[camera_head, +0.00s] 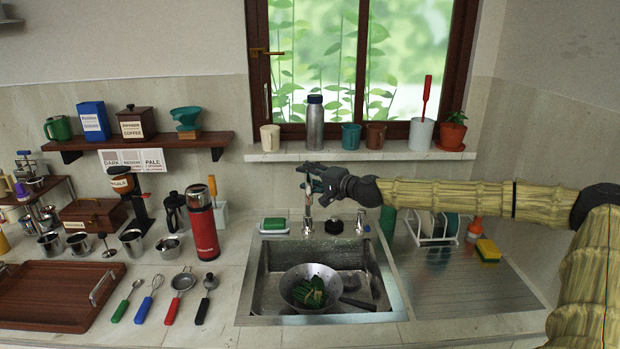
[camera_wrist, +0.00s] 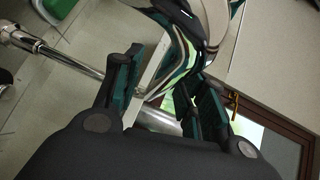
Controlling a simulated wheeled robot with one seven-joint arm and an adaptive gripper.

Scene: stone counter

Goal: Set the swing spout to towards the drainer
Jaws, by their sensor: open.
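The chrome tap (camera_head: 308,213) stands behind the sink (camera_head: 250,290), and my gripper (camera_head: 312,178) is at its top. The gripper hides much of the swing spout, so I cannot tell from the head view which way it points. In the wrist view the open gripper (camera_wrist: 165,88) has one finger on each side of a shiny curved chrome part (camera_wrist: 205,45), apparently the spout. Whether the fingers touch it is unclear. A thin chrome rod (camera_wrist: 58,56) extends to the left there. The ribbed drainer (camera_head: 460,290) lies right of the sink.
A dish rack (camera_head: 431,240) with plates, an orange bottle (camera_head: 475,230) and a yellow sponge (camera_head: 488,250) stand on the drainer side. The windowsill (camera_head: 350,154) behind holds a steel bottle (camera_head: 315,122) and cups.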

